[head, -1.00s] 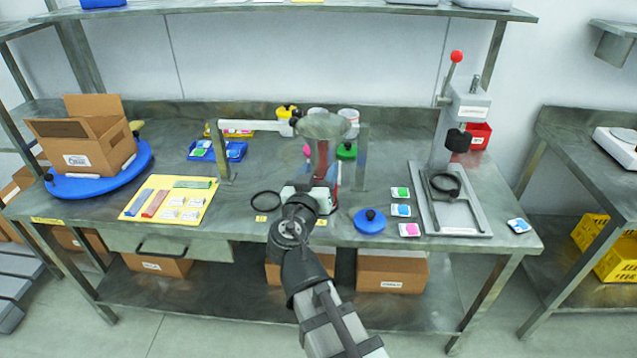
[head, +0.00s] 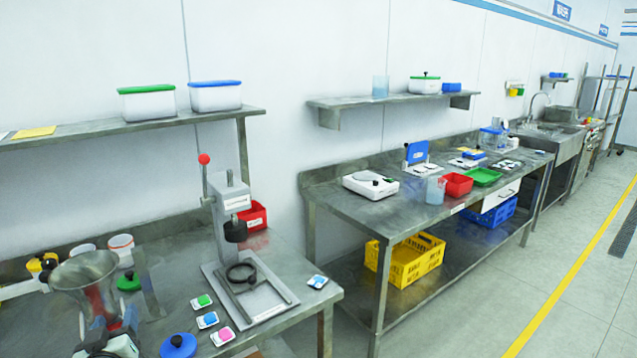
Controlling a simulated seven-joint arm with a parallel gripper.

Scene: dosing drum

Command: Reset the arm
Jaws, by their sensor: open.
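The dosing unit with its grey metal funnel (head: 86,272) stands at the lower left of the head view, cut by the frame. Below the funnel, at the bottom edge, the pale end of my gripper (head: 115,340) shows in part, close in front of the unit. Its jaws are open; the fingertips are hard to make out, and I cannot tell whether they touch the unit. The rest of my arm is out of the frame.
A blue round lid (head: 178,346) and several small coloured packets (head: 207,320) lie right of the unit. A lever press (head: 233,225) stands beyond. A second bench (head: 340,205) with a scale (head: 370,186) and trays is at right, above a yellow crate (head: 412,262).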

